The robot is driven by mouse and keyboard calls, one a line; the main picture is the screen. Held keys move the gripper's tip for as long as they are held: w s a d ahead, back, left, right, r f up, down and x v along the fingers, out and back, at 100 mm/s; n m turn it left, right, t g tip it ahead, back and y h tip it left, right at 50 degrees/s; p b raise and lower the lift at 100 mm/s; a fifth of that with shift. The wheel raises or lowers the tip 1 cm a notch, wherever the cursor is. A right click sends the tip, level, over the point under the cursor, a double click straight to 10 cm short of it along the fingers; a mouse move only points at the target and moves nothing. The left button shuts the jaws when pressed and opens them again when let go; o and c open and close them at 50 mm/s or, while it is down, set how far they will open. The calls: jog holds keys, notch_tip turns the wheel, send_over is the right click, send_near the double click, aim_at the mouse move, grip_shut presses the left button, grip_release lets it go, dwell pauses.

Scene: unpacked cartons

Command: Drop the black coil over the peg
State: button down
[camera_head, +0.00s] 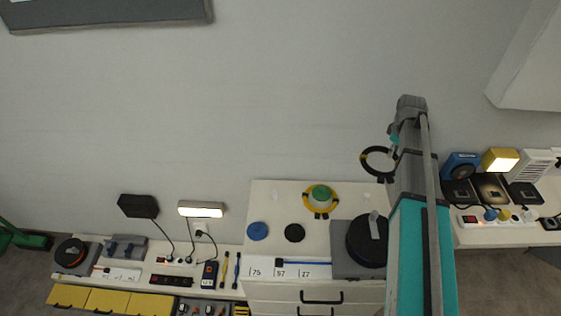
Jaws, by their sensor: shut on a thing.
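The black coil (366,168) is a ring hung in the air in front of the wall, above and right of the white cabinet top. My gripper (394,156) is shut on its right side. The fingertips are small and partly hidden by the arm. On the cabinet top, a green round-topped post (320,192) has a yellow coil (308,203) around its base. A blue disc (257,231) and a black disc (294,233) are left of it. From this high angle I cannot tell whether these discs are peg tops, nor which one is the peg.
A grey block with a black round part (367,241) stands at the cabinet's right. A ruler-like strip with a blue bar (305,264) lies along its front. Lamps, cables and a power strip (170,261) crowd the left bench. More devices stand at right (488,190).

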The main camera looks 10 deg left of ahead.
notch_tip(320, 180, up, 9)
jog(key=p, duration=0.8)
jog(key=shift+r, duration=0.15)
jog(key=shift+s, duration=0.15)
